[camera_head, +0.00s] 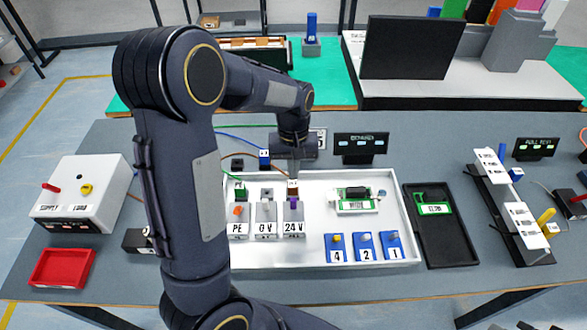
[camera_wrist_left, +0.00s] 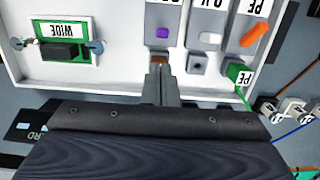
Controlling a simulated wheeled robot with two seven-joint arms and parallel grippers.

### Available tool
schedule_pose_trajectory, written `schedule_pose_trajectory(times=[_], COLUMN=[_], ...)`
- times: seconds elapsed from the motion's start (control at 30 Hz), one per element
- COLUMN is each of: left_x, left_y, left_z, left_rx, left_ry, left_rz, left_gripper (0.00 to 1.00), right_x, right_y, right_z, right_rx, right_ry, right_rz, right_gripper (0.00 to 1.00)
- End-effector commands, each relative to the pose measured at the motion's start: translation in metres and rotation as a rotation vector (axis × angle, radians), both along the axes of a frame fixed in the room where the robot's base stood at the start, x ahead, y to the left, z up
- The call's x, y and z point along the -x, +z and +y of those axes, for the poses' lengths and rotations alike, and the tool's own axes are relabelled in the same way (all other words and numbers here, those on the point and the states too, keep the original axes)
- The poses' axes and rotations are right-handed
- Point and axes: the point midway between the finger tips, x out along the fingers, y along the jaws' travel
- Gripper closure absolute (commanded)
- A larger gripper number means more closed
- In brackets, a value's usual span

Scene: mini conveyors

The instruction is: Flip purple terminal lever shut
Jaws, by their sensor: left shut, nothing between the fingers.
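The purple lever (camera_head: 293,203) is on top of the grey 24V terminal (camera_head: 293,225) in the white tray. It also shows in the left wrist view (camera_wrist_left: 162,33) as a small purple patch, seen nearly end-on, so its exact angle is hard to tell. My left gripper (camera_head: 294,175) points down just behind the 24V terminal. Its fingers (camera_wrist_left: 159,70) are shut and empty, beside a small brown part (camera_wrist_left: 158,59) at the terminal's rear. They are apart from the purple lever. My right gripper is out of view.
The 0V terminal (camera_head: 266,220) and the PE terminal (camera_head: 238,222), with a tilted orange lever (camera_wrist_left: 256,34), stand beside it. A green board (camera_head: 355,203) and several blue blocks (camera_head: 365,246) share the tray (camera_head: 310,258). A black tray (camera_head: 455,253) lies to the right.

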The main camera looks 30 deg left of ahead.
Motion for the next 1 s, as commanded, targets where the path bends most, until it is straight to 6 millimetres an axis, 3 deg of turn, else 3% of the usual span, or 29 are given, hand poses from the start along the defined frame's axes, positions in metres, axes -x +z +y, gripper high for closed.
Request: schedule_pose_trajectory(times=[0.2,0.4,1.0], left_x=[0.005,0.006,0.000], left_y=[-0.041,-0.065,-0.072], left_z=[-0.002,-0.003,-0.004], left_rx=[-0.001,-0.001,-0.008], left_ry=[0.001,0.000,-0.001], left_rz=[0.006,0.003,-0.014], left_gripper=[1.00,1.00,1.00], right_x=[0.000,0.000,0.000], right_y=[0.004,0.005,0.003], right_z=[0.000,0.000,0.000], right_rx=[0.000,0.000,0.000], right_ry=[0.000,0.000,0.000], right_rz=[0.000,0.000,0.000], right_gripper=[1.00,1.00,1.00])
